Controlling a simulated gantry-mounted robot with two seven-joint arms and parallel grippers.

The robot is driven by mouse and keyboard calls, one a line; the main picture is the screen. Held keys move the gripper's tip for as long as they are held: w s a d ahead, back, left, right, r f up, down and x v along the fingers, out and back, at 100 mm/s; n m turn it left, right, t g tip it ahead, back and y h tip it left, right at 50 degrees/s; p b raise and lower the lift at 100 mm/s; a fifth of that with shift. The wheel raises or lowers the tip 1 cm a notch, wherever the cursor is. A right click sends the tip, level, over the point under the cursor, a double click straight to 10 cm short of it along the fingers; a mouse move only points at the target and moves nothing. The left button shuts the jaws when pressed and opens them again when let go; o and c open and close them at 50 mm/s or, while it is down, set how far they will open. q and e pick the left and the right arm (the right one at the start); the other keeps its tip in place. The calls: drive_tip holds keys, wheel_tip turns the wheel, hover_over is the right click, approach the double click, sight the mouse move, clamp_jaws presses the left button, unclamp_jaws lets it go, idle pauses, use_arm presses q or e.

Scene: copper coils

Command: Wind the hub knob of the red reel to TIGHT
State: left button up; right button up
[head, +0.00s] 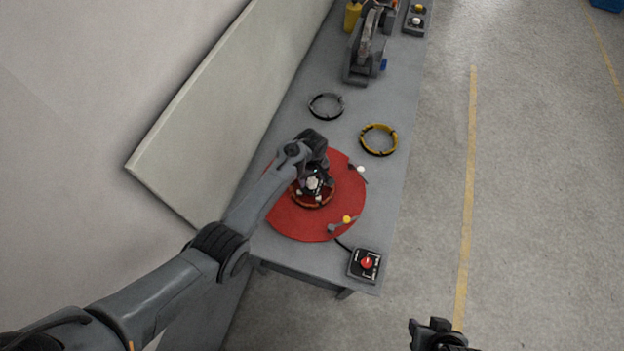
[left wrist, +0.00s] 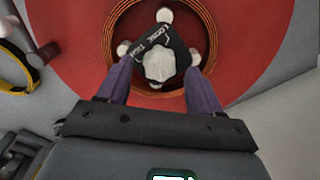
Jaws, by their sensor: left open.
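The red reel (head: 345,205) lies flat on the grey bench, with a ring of copper coil (left wrist: 203,28) around its middle. My left gripper (head: 316,178) is over the hub. In the left wrist view, the open fingers of my left gripper (left wrist: 159,76) stand on either side of the knob. I cannot tell whether they touch it. My right gripper (head: 440,334) is at the bottom edge, away from the bench; its jaws are unclear.
A box with a red button (head: 367,263) sits at the bench's near corner. A yellow-banded ring (head: 379,140) and a dark ring (head: 326,106) lie beyond the reel. A grey machine (head: 368,45) stands farther back. A pale panel (head: 210,110) borders the left side.

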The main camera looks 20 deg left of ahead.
use_arm(q)
drive_tip(key=shift+f, duration=0.8)
drive_tip(key=c, duration=1.1)
drive_tip(key=shift+o, duration=0.2)
